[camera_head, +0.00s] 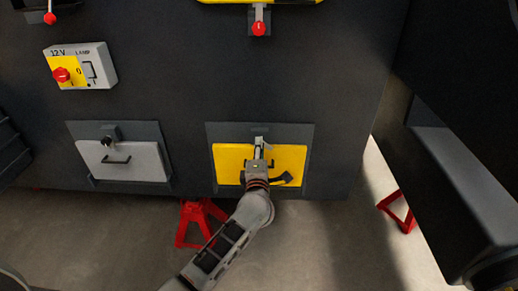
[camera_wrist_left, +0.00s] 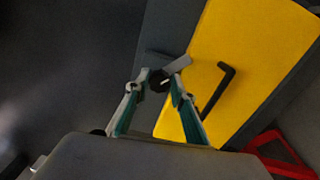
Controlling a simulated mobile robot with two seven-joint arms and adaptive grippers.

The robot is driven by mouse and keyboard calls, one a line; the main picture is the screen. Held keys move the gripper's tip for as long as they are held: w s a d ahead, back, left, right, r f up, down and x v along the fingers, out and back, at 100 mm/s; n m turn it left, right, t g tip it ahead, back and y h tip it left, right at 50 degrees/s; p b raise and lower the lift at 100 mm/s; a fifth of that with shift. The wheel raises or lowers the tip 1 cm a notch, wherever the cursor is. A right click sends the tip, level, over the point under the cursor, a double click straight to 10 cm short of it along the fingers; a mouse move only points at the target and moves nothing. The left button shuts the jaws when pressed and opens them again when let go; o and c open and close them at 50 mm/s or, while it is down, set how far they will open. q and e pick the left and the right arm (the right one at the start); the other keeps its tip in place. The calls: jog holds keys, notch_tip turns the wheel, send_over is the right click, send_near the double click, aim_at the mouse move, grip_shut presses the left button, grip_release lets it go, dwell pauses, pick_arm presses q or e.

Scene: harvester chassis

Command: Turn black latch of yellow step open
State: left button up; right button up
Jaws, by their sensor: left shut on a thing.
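The yellow step (camera_head: 226,165) is a yellow panel in a dark grey frame low on the chassis wall. It fills the upper right of the left wrist view (camera_wrist_left: 235,45). Its black latch (camera_wrist_left: 159,79) sits at the panel's edge, with a light grey tab (camera_wrist_left: 178,66) beside it. My left gripper (camera_head: 259,149) reaches up from below in front of the panel. In the left wrist view its fingers (camera_wrist_left: 157,88) are shut on the black latch, one on each side. In the head view the gripper hides most of the latch. My right gripper is in neither view.
A black bar handle (camera_wrist_left: 215,90) stands out from the yellow panel close to the fingers. A grey step (camera_head: 120,160) with its own black latch is to the left. A switch box (camera_head: 80,66) and a red knob (camera_head: 258,28) are higher up. Red stands (camera_head: 200,222) are below.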

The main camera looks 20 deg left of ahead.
pick_arm(q)
jog(key=shift+n+b, duration=0.4)
jog(key=shift+n, duration=3.6)
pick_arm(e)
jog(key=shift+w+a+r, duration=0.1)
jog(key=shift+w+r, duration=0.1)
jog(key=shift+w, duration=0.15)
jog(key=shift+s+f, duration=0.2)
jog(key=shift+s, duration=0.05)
pick_arm(q)
jog(key=o, duration=1.1)
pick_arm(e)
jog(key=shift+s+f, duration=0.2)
pick_arm(q)
jog(key=shift+r, duration=0.1)
